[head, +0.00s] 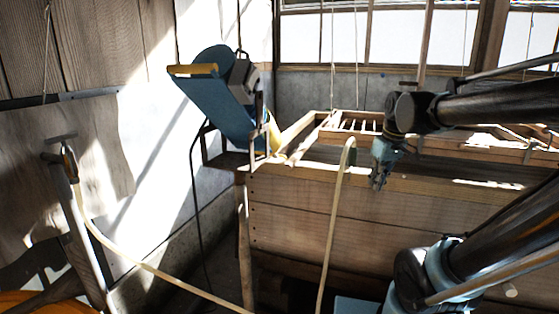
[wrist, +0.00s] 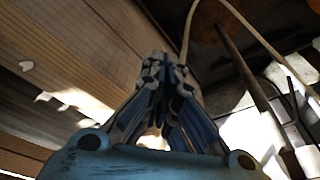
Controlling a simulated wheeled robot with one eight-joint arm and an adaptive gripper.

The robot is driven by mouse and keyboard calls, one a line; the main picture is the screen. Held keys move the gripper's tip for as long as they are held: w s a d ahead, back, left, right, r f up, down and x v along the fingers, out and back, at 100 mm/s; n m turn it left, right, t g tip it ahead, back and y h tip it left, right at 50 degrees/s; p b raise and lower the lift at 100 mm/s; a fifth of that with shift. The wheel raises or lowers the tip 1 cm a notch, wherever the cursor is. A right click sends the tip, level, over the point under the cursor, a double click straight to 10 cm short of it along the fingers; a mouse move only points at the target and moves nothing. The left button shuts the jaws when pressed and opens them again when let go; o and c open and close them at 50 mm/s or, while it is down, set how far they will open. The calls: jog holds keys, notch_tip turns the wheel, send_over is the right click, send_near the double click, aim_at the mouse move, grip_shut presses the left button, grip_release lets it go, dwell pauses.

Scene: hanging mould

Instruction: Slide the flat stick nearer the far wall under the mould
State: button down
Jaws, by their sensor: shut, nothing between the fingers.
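The wooden mould (head: 430,141) is a pale slatted frame low over the top of a long wooden vat (head: 320,219). My arm hides part of it. A narrow pale wooden bar (head: 308,140) slants at the mould's left end; I cannot tell whether it is one of the flat sticks or a frame part. I cannot make out the two flat sticks apart from each other. My gripper (head: 379,184) points down by the vat's near top edge, apart from the mould. In the wrist view, the fingers (wrist: 166,62) are together and empty.
A blue machine with a yellow bar (head: 222,95) stands at the vat's left end. A pale hose (head: 335,220) loops over the vat's near edge down to the floor. Thin cords (head: 360,50) hang before the windows. A wooden post (head: 426,45) rises behind the mould.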

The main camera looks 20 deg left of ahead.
jog(key=w+a+r+n+g+y, duration=0.1)
jog(key=w+a+r+n, duration=0.25)
jog(key=a, duration=0.65)
jog(key=w+a+r+n, duration=0.3)
jog(key=w+a, duration=0.1)
jog(key=a, duration=0.6)
jog(key=w+a+r+n+g+y, duration=0.1)
jog(key=w+a+r+n, duration=0.2)
jog(key=a, duration=0.8)
jog(key=x, duration=1)
jog(key=shift+w, duration=0.35)
jog(key=shift+s+n, duration=0.1)
jog(key=shift+n, duration=0.15)
